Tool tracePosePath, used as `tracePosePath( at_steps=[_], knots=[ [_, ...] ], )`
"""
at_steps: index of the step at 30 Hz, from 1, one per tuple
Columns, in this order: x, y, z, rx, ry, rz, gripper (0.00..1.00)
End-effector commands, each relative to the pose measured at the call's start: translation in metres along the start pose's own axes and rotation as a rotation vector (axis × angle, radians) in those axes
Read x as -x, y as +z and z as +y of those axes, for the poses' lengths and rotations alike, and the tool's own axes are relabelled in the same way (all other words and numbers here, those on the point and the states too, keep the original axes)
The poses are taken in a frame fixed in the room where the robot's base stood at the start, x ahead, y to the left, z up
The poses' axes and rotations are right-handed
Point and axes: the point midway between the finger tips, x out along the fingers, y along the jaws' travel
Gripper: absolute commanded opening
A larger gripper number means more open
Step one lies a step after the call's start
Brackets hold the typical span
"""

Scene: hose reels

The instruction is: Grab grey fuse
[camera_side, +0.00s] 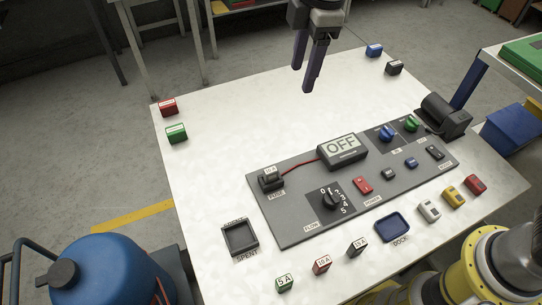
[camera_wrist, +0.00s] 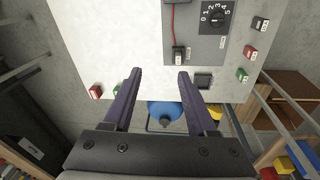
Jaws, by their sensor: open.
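A dark grey fuse with a white 15 A label (camera_side: 357,247) stands on the white table near the front, beside a red 10 A fuse (camera_side: 321,264) and a green 5 A fuse (camera_side: 285,284). It also shows at the upper right of the wrist view (camera_wrist: 260,24). Another dark grey labelled block (camera_side: 394,68) lies at the far right corner. A dark fuse sits in the panel's fuse holder (camera_side: 270,181), also in the wrist view (camera_wrist: 179,54). My gripper (camera_side: 303,78) is open and empty, high above the table's far part, apart from every fuse; its fingers show in the wrist view (camera_wrist: 160,72).
The grey control panel (camera_side: 290,213) carries an OFF display (camera_side: 342,147), knobs and switches. A SPENT tray (camera_side: 240,238) and a blue DOCK tray (camera_side: 393,228) lie in front. Red (camera_side: 168,107), green (camera_side: 176,133) and blue (camera_side: 374,50) blocks stand near the far edges.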

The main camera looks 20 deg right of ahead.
Motion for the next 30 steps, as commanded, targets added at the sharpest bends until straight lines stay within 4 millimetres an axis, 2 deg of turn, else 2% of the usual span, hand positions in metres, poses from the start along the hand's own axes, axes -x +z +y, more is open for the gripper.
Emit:
tracePosePath(
  at_steps=[1, 3, 6, 9, 13, 21, 24, 30],
  knots=[
    [-0.021, -0.02, -0.004, 0.036, -0.026, -0.016, 0.57],
    [-0.044, -0.04, -0.012, 0.073, -0.053, -0.034, 0.57],
    [-0.07, -0.055, -0.025, 0.112, -0.089, -0.062, 0.57],
    [-0.085, -0.063, -0.037, 0.139, -0.111, -0.08, 0.57],
    [-0.095, -0.065, -0.041, 0.146, -0.112, -0.081, 0.57],
    [-0.145, -0.059, -0.046, 0.143, -0.113, -0.081, 0.57],
    [-0.158, -0.058, -0.047, 0.143, -0.111, -0.08, 0.57],
    [-0.17, -0.056, -0.049, 0.142, -0.111, -0.08, 0.57]
  ],
)
